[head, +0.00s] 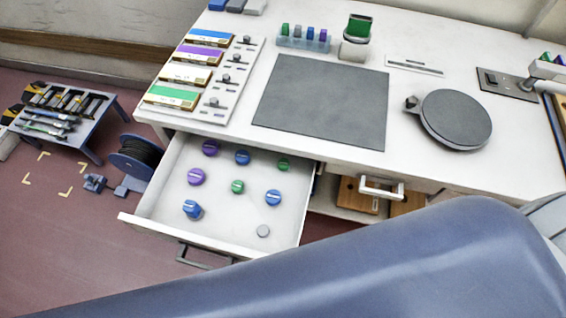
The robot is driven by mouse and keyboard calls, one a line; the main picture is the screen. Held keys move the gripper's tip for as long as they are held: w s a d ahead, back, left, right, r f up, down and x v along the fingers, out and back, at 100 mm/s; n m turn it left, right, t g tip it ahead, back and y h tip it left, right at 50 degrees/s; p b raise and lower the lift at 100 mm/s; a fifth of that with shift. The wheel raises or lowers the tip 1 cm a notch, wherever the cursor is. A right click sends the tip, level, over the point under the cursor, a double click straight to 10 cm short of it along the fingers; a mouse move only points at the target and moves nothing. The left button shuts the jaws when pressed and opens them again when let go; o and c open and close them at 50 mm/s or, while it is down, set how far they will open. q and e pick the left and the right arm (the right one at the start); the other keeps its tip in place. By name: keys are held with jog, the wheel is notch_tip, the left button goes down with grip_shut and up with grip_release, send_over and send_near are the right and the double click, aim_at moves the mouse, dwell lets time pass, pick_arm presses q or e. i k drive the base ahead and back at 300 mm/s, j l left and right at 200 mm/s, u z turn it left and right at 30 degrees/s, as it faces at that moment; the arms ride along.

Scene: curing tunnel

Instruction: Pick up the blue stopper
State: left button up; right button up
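Three blue stoppers lie in the open white drawer (150,222): one near the back middle (242,157), one at the right (273,197), and a taller-looking one at the front left (191,209). I cannot tell which of them is the one named. Purple stoppers (196,177) and green stoppers (237,187) lie among them, apart from each other. A small grey disc (263,231) is near the drawer's front right. Neither of my grippers is in view; a blue link of mine covers the lower right.
The white bench carries a dark mat (320,100), a round grey plate (455,118), a rack of coloured pieces (304,38) and labelled strips (175,97). A cable reel (137,158) and tool stand (68,118) are on the floor at left.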

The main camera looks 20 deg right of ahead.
aim_at(272, 197)
jog(key=z, duration=0.5)
jog(key=k+j+z, duration=0.1)
jog(key=j+z, duration=0.25)
jog(key=k+j+z, duration=0.1)
jog(key=j+z, duration=0.3)
jog(key=k+j+z, duration=0.15)
jog(key=z, duration=0.2)
jog(key=k+j, duration=0.15)
jog(key=j, duration=0.15)
jog(key=k+j, duration=0.15)
jog(key=i+j, duration=0.1)
jog(key=i, duration=0.4)
